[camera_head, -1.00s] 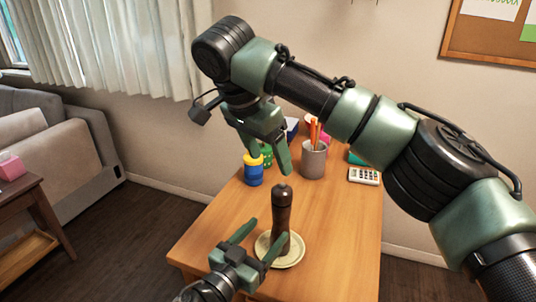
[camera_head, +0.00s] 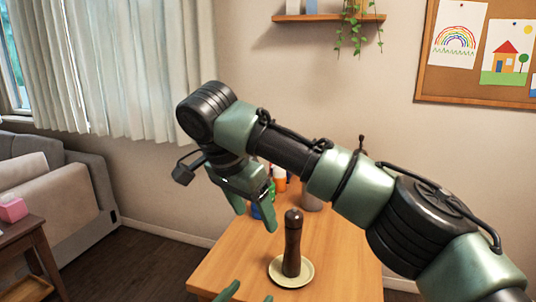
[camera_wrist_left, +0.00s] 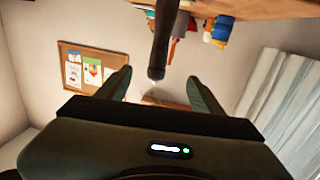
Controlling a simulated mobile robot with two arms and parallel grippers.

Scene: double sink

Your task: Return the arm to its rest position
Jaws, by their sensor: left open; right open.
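My left gripper (camera_head: 248,294) is at the bottom edge of the head view, mostly cut off. Its two green fingertips are apart with nothing between them, in front of and left of the plate. In the left wrist view, which is upside down, the open fingers (camera_wrist_left: 160,92) also show empty. The dark mill (camera_head: 292,245) stands upright on a cream plate (camera_head: 306,276) on the wooden table. The mill (camera_wrist_left: 162,40) hangs into the wrist view from the top, beyond the fingertips. My right gripper (camera_head: 256,213) is open and empty above the table, left of the mill in the picture.
The wooden table (camera_head: 345,255) has bare room right of the plate. A grey pen cup (camera_head: 311,198) and colourful small items stand at its back, partly hidden by my right arm. A side table with a pink box (camera_head: 13,209) is at far left.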

